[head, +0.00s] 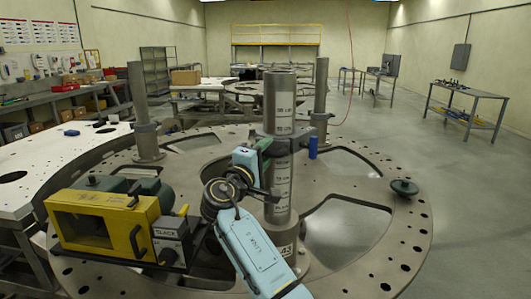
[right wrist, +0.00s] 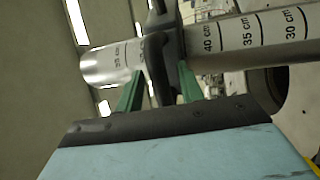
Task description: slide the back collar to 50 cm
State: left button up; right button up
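A grey upright post (head: 283,180) with a centimetre scale stands on the round plate (head: 400,230). A dark collar (head: 285,141) with a blue knob (head: 312,148) is around its upper part. In the right wrist view the post lies sideways, and the collar (right wrist: 161,50) sits between the 40 cm mark (right wrist: 208,40) and a blurred mark that looks like 55 cm. My right gripper (head: 265,145) is at the collar's left side. Its green fingers (right wrist: 160,85) lie on either side of the collar's lug and appear closed on it. My left gripper is out of view.
A yellow-framed box (head: 105,222) with a SLACK panel (head: 171,243) stands at the plate's left front. Two other posts rise at the left (head: 139,95) and back right (head: 320,90). A dark round knob (head: 404,187) is at the plate's right. Large openings cut the plate.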

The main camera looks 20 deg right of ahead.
jog(key=b+v, duration=0.3)
jog(key=v, duration=1)
jog(key=shift+s+a, duration=0.15)
